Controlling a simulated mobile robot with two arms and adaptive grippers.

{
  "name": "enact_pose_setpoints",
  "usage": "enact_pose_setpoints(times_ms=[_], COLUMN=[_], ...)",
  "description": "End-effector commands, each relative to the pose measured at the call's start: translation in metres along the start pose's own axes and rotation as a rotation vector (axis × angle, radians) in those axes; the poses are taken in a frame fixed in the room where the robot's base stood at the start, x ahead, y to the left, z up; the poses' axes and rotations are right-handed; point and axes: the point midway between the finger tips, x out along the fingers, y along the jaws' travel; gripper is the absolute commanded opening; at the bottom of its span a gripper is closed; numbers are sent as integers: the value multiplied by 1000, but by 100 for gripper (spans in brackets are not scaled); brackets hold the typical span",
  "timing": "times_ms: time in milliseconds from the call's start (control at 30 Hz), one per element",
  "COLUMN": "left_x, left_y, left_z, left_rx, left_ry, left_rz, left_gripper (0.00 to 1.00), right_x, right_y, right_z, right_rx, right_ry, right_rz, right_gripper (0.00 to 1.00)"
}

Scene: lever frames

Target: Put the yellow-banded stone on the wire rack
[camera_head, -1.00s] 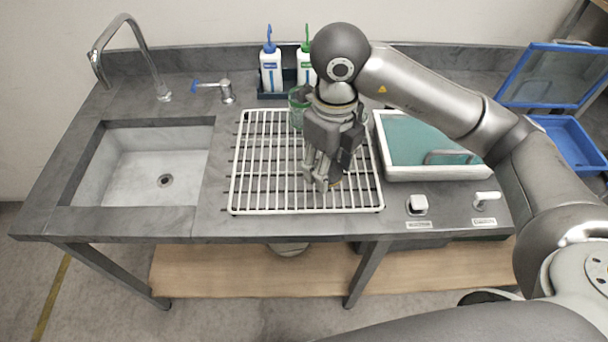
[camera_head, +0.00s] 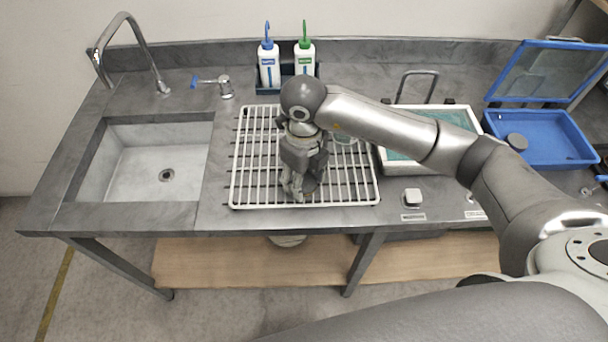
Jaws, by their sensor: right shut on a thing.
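My right gripper (camera_head: 297,191) points down over the wire rack (camera_head: 236,190), a white-framed grid on the grey counter. It is shut on a dark thing (camera_head: 312,182), which I take to be the yellow-banded stone. Most of it is hidden by the fingers, and I cannot make out its band. The gripper is low, above the middle front part of the rack. I cannot tell whether the stone touches the bars. My left gripper is not in view.
Two bottles (camera_head: 269,66) stand behind the rack. A sink (camera_head: 157,168) is to the left. To the right are a teal-lined white basin (camera_head: 478,117) and a blue tray (camera_head: 548,150) holding a grey disc (camera_head: 516,141).

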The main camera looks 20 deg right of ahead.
Motion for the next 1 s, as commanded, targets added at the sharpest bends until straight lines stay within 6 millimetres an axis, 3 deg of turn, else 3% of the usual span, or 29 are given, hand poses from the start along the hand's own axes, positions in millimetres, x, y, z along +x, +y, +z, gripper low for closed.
enact_pose_setpoints(times_ms=[100,133,267,733,1000], left_x=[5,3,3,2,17], left_y=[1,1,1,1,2], left_z=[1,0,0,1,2], left_rx=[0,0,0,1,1], left_ry=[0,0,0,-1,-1], left_rz=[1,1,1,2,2], left_gripper=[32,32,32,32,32], right_x=[4,3,2,-6,-61], right_y=[0,0,0,0,-1], right_z=[0,0,0,1,2], right_rx=[0,0,0,0,0], right_ry=[-1,0,0,-3,-8], right_rz=[0,0,0,-1,-2], right_gripper=[25,53,70,71,71])
